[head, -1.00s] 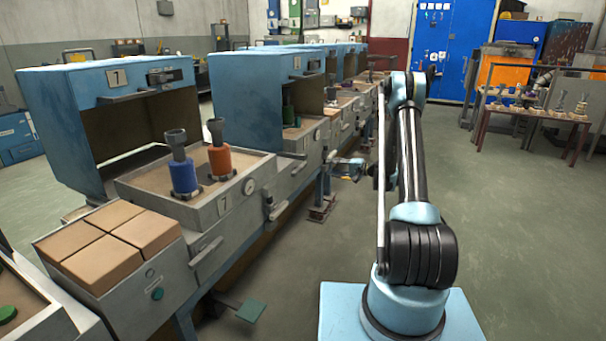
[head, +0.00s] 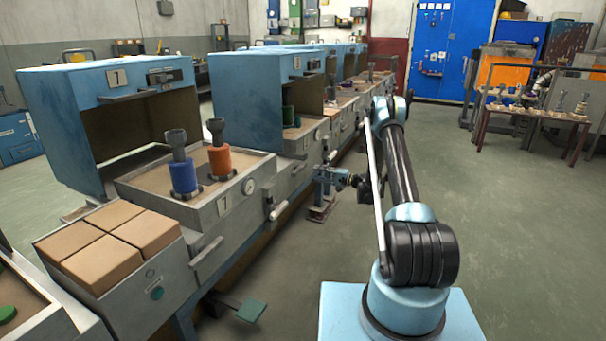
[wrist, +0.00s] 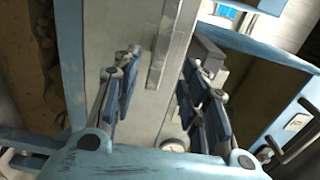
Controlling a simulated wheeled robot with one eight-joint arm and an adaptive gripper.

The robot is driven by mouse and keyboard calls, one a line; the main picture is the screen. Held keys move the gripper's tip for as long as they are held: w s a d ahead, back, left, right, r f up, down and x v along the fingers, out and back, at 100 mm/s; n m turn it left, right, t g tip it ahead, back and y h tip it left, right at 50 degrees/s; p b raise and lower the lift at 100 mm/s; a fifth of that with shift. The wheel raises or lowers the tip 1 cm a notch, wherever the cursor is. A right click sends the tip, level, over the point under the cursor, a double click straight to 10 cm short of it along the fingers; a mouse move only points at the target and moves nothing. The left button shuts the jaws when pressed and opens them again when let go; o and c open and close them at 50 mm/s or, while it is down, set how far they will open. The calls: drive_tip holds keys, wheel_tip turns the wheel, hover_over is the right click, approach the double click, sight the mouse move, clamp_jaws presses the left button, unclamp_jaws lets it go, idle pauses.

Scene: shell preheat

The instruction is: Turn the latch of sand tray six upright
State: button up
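Sand tray six (head: 306,138) is the grey tray just behind tray seven in the row. Its small latch (head: 331,156) is at the right end of its front, too small to tell its angle. My gripper (head: 325,174) is low beside the front of this unit, close to the latch. In the wrist view my gripper (wrist: 162,98) is open, its two dark blue finger pairs apart with nothing held. A grey front panel (wrist: 140,60) shows between and beyond the fingers. A grey block (wrist: 206,52) is by the right finger; I cannot tell whether it is the latch.
Tray seven (head: 224,207) stands nearer, holding a blue and an orange cylinder, with its own latch (head: 275,206) on the front. A green pedal (head: 251,310) sticks out near the floor. The floor (head: 480,220) to the right is clear.

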sight(302, 170)
drive_tip(key=x, duration=0.9)
drive_tip(key=shift+w+a, duration=0.1)
drive_tip(key=shift+a, duration=0.2)
clamp_jaws()
drive_tip(key=shift+d, duration=0.2)
